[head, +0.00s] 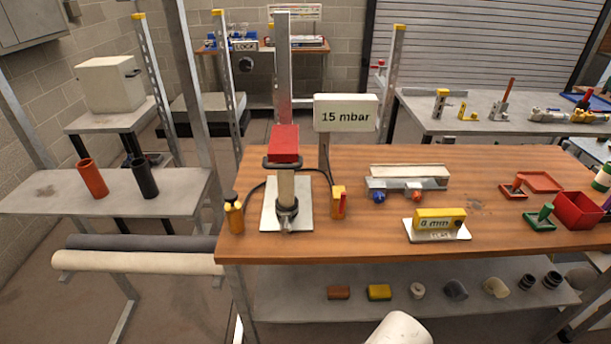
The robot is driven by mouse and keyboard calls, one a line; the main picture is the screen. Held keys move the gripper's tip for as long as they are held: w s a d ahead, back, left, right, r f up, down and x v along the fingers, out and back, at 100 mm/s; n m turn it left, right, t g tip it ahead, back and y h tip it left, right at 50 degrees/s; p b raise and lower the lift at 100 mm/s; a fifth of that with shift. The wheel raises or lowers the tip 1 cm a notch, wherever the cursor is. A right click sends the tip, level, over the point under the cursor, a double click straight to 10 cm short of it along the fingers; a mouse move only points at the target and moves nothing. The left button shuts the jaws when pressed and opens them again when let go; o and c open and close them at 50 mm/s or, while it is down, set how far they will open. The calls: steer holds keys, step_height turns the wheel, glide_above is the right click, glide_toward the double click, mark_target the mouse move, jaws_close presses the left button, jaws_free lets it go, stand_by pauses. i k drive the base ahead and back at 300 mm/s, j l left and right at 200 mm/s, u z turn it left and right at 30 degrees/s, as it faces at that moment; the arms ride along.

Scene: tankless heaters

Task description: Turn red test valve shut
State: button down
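A small yellow fitting (337,203) with a red upright lever (343,206) stands on the wooden bench, just right of the test rig's plate; it looks like the red test valve. Its exact lever angle is too small to tell. A black hose runs from it behind the rig to a second yellow fitting (234,215) with a black top, at the bench's left front corner. The rig has a red block (284,143) on a pale column. A sign (346,114) behind reads "15 mbar". My gripper is not in view; a white rounded part of my arm shows at the bottom edge.
A yellow block (440,219) reading "0 min" and a pale rack (407,178) with blue and red knobs stand right of the valve. Red and green trays lie further right. The lower shelf (290,300) holds several small parts. Bench front between fitting and block is clear.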

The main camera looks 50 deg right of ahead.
mark_target(341, 204)
steer(key=z, duration=0.8)
steer(key=i+j+z, duration=0.1)
